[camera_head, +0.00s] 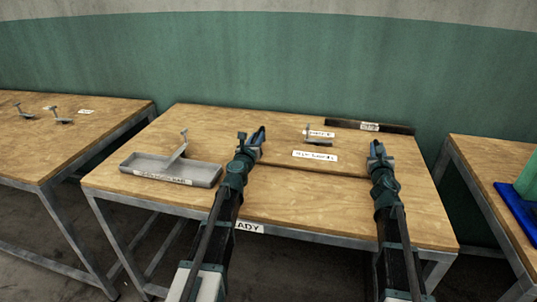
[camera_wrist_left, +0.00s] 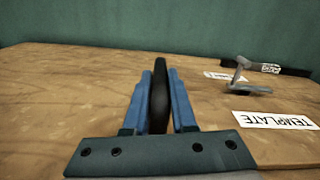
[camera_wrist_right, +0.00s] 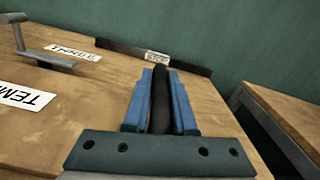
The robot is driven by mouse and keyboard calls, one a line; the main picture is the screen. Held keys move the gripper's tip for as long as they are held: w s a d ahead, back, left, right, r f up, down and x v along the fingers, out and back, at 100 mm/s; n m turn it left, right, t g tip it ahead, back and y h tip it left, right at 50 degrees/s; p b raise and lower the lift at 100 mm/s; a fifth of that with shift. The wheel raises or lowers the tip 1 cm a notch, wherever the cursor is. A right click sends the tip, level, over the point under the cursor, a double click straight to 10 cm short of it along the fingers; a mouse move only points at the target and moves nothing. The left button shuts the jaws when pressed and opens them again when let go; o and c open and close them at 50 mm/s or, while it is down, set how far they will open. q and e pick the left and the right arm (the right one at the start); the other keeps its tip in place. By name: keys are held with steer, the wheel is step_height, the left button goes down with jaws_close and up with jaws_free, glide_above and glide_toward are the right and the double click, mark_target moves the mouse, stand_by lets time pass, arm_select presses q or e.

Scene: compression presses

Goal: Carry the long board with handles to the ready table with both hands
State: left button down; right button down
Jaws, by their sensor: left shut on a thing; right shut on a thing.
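The ready table (camera_head: 310,218) is the middle wooden table, its front label partly hidden by my left arm. A thin brown edge (camera_head: 312,171), seemingly the long board, runs between my grippers over this table; its wood blends with the tabletop, and I cannot tell if it touches it. My left gripper (camera_head: 260,138) is shut on a dark handle, seen upright between its blue fingers in the left wrist view (camera_wrist_left: 159,95). My right gripper (camera_head: 376,150) is shut on a similar dark handle in the right wrist view (camera_wrist_right: 160,100).
A grey tray (camera_head: 205,175) with a metal bracket is at the table's left. A small bracket (camera_head: 318,142), a template label (camera_head: 315,155) and a dark labelled bar (camera_head: 345,123) lie behind. Side tables stand left (camera_head: 60,150) and right (camera_head: 480,165), the right one holding a blue piece (camera_head: 515,205).

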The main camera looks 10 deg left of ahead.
arm_select(q)
steer(key=c, duration=0.9)
jaws_free()
steer(key=shift+d+f, duration=0.1)
steer(key=shift+d, duration=0.15)
arm_select(e)
steer(key=c, duration=0.9)
jaws_free()
steer(key=shift+a, duration=0.3)
arm_select(q)
steer(key=shift+o, duration=0.8)
arm_select(e)
steer(key=shift+o, duration=0.8)
steer(key=shift+d, duration=0.1)
arm_select(q)
steer(key=shift+a, duration=0.15)
arm_select(e)
steer(key=shift+d, duration=0.1)
arm_select(q)
steer(key=shift+s, duration=0.15)
steer(key=s, duration=1.1)
steer(key=shift+s+a, duration=0.35)
steer(key=shift+s, duration=0.05)
arm_select(e)
steer(key=shift+d, duration=0.1)
steer(key=s, duration=1.2)
steer(key=shift+a+f, duration=0.1)
steer(key=shift+a, duration=0.25)
